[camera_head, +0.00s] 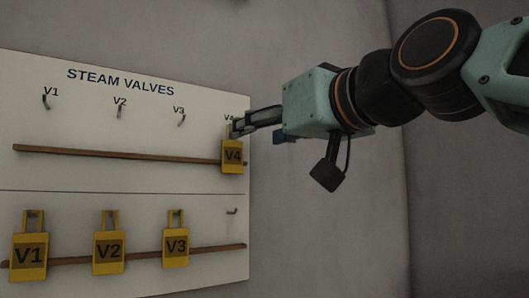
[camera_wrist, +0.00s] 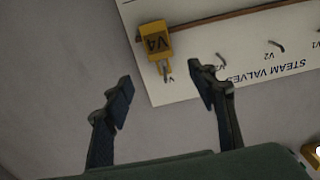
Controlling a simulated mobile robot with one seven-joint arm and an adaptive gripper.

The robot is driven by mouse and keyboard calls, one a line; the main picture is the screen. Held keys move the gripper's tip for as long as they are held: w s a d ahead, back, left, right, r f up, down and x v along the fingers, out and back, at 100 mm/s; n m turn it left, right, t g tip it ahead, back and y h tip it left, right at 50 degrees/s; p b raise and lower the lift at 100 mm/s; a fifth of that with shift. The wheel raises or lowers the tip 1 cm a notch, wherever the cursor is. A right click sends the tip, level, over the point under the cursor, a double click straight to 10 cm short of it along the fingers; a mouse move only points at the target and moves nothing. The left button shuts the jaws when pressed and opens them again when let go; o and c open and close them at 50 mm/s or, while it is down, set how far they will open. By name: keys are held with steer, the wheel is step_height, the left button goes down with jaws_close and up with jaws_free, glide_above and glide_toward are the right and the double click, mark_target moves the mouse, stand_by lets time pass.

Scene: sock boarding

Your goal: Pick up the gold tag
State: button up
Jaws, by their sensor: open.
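A gold tag marked V4 (camera_head: 232,156) hangs upright at the upper right of the white board, under the V4 label, in the head view. It also shows upside down in the wrist view (camera_wrist: 157,42), beyond the fingertips and between their lines. My gripper (camera_wrist: 161,88) is open and empty, with the tag not between its pads. In the head view my gripper (camera_head: 255,125) reaches in from the right, and one finger overlaps the top of the tag. Gold tags V1 (camera_head: 29,257), V2 (camera_head: 109,252) and V3 (camera_head: 175,247) hang on the lower row.
The STEAM VALVES board (camera_head: 120,178) has empty upper hooks V1 (camera_head: 46,102), V2 (camera_head: 119,111) and V3 (camera_head: 182,120), and an empty lower right hook (camera_head: 232,211). A yellow object (camera_wrist: 311,154) is cut off at the wrist view's edge.

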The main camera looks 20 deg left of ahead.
mark_target(233, 144)
steer(key=p+x, duration=0.1)
steer(key=x, duration=0.4)
steer(key=shift+s+a+p, duration=0.1)
steer(key=shift+p, duration=0.2)
steer(key=p+x, duration=0.1)
steer(key=x, duration=0.3)
steer(key=shift+a+f+p, duration=0.1)
steer(key=shift+p, duration=0.25)
steer(key=c, duration=0.9)
